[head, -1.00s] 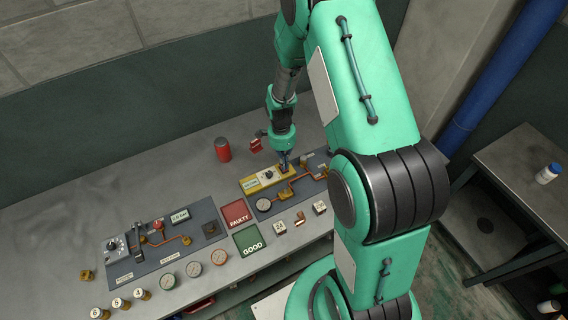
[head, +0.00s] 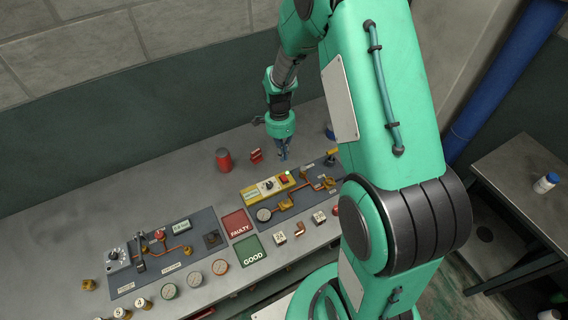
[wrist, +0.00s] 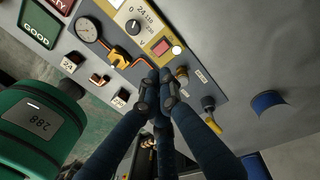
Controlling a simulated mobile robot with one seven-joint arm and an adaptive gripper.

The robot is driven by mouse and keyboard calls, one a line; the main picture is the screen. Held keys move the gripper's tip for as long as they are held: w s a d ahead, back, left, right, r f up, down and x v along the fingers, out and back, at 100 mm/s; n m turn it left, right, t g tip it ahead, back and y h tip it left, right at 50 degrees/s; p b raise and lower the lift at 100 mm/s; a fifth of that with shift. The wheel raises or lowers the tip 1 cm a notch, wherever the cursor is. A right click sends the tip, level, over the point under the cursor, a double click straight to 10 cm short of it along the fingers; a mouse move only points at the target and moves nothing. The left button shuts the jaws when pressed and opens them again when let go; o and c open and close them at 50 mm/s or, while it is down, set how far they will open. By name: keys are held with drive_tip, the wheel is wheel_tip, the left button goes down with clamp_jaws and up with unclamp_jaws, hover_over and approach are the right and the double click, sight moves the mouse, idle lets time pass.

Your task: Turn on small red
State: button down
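A small red switch (head: 284,178) sits at the right end of a yellow box (head: 258,191) with a dial, on the right-hand grey panel. In the wrist view the red part (wrist: 161,47) shows on the yellow box, with a small pale round spot (wrist: 177,50) beside it. My gripper (head: 284,156) is above and behind the red switch, apart from it in the head view. In the wrist view my gripper (wrist: 157,77) has its fingertips together with nothing visible between them. Whether the switch is on or off is unclear.
A red can (head: 223,160) and a small red object (head: 256,155) stand behind the panel. A gauge (head: 264,214) and copper pipes lie in front of the yellow box. Red FAULTY (head: 238,224) and green GOOD (head: 250,249) pads are to the left.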

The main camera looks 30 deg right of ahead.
drive_tip(key=shift+w+r, duration=0.15)
drive_tip(key=shift+r, duration=1.05)
drive_tip(key=s+a+r+n+t+b, duration=0.25)
drive_tip(key=s+r+n, duration=0.2)
drive_tip(key=r, duration=0.55)
drive_tip(key=s+a+r+n+t+b, duration=0.1)
drive_tip(key=s+a+r+n+b, duration=0.3)
drive_tip(key=r, duration=0.5)
drive_tip(key=s+a+r+n+t+b, duration=0.1)
drive_tip(key=s+r+n, duration=0.1)
drive_tip(key=s, duration=0.4)
drive_tip(key=s+a+r+n+t+b, duration=0.1)
drive_tip(key=s+a+r+n, duration=0.1)
drive_tip(key=s+n, duration=0.2)
drive_tip(key=s+a+r+n+t+b, duration=0.1)
drive_tip(key=s+a+r+n, duration=0.1)
drive_tip(key=s, duration=0.6)
drive_tip(key=shift+s+a+n, duration=0.2)
drive_tip(key=shift+a+n, duration=0.05)
drive_tip(key=shift+n, duration=0.5)
drive_tip(key=shift+t, duration=0.25)
